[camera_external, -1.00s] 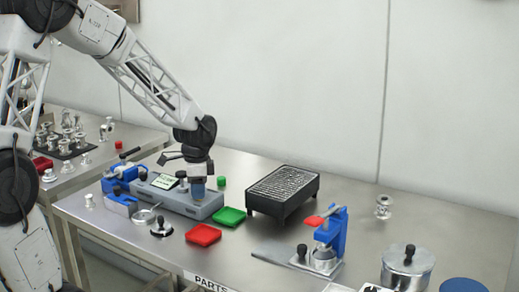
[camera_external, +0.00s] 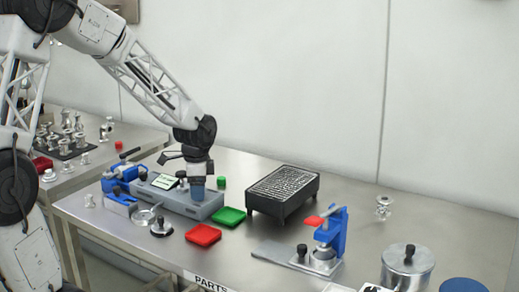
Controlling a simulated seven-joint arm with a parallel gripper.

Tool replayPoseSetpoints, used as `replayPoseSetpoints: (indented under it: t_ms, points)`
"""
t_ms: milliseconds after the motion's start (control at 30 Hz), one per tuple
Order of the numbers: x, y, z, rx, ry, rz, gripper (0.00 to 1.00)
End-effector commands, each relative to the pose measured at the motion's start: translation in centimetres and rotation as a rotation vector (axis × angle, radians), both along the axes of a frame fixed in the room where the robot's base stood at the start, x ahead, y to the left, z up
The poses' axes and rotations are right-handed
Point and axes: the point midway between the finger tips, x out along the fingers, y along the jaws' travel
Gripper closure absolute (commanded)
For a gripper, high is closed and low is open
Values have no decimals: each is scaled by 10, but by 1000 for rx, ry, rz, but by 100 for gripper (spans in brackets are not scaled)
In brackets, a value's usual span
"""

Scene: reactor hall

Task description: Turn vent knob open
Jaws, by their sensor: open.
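A low grey box (camera_external: 209,207) with a small lit display (camera_external: 163,181) lies on the steel table at the left. My gripper (camera_external: 197,188) points straight down over the right part of this box. A blue part shows at its lower end, at the box's top. I cannot tell whether it touches. The vent knob cannot be made out; anything under my gripper is hidden by it. The finger gap is too small to see here.
A blue clamp device (camera_external: 118,180) stands left of the box. Green (camera_external: 229,217) and red (camera_external: 203,235) trays lie in front. A black grated box (camera_external: 283,192), a blue press (camera_external: 333,238) and a lidded pot (camera_external: 407,266) stand to the right. The table's back right is mostly clear.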

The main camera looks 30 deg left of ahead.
Motion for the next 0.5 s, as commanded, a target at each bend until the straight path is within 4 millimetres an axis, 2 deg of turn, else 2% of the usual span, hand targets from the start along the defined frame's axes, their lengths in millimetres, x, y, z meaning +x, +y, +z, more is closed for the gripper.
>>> replayPoseSetpoints:
  t_ms: [267,500]
  points:
    - [1,0,19,0,-4,0,44]
    - [0,0,49,0,-2,0,44]
